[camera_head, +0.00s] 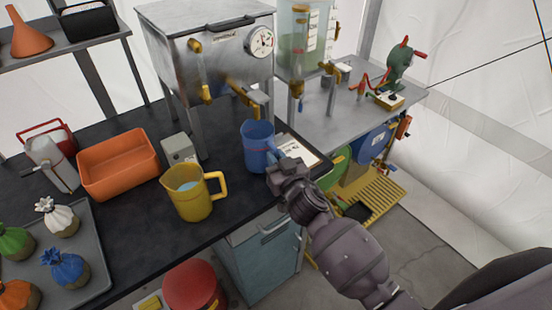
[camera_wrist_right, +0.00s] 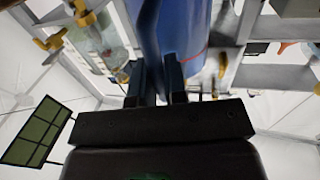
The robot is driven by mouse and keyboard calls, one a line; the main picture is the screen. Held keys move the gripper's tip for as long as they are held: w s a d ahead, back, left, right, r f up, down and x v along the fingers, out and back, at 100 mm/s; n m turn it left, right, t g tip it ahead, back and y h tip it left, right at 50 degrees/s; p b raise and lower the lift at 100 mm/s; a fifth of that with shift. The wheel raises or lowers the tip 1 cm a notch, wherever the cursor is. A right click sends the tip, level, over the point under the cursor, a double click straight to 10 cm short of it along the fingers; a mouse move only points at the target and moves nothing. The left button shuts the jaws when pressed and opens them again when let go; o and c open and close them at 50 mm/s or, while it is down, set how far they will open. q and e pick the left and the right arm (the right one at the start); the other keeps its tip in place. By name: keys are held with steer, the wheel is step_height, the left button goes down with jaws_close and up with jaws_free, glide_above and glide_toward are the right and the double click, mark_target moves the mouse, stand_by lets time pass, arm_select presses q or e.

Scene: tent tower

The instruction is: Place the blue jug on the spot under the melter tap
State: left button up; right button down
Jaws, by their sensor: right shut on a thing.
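The blue jug (camera_head: 257,147) is upright at the right end of the black bench, in front of the steel melter (camera_head: 212,60) and below its brass tap (camera_head: 253,97). I cannot tell whether its base touches the bench. My right gripper (camera_head: 277,167) is shut on the jug's handle, on its right side. In the right wrist view the blue jug (camera_wrist_right: 196,35) fills the top middle, with the fingers (camera_wrist_right: 160,88) around its handle. The spot under the tap cannot be made out. My left gripper is not in view.
A yellow jug (camera_head: 191,196) with pale liquid stands left of the blue jug, near a small grey box (camera_head: 179,150). An orange bin (camera_head: 118,164) stands farther left. A white paper sheet (camera_head: 301,150) lies just right of the blue jug. The bench's front edge is close.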

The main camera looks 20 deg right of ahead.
steer(key=c, duration=1.2)
jaws_free()
steer(key=shift+o, duration=0.2)
steer(key=s+d, duration=0.2)
steer(key=s, duration=1)
steer(key=s+d+f+g+h, duration=0.1)
steer(key=s+d+f+g, duration=0.2)
steer(key=s+d+f, duration=0.2)
steer(key=s+d+f+g+h, duration=0.2)
steer(key=s+d+f, duration=0.3)
steer(key=s+f, duration=0.3)
step_height(320, 180, down, 2)
steer(key=shift+s+m+g, duration=0.3)
steer(key=shift+s+g, duration=0.05)
steer(key=shift+g, duration=0.25)
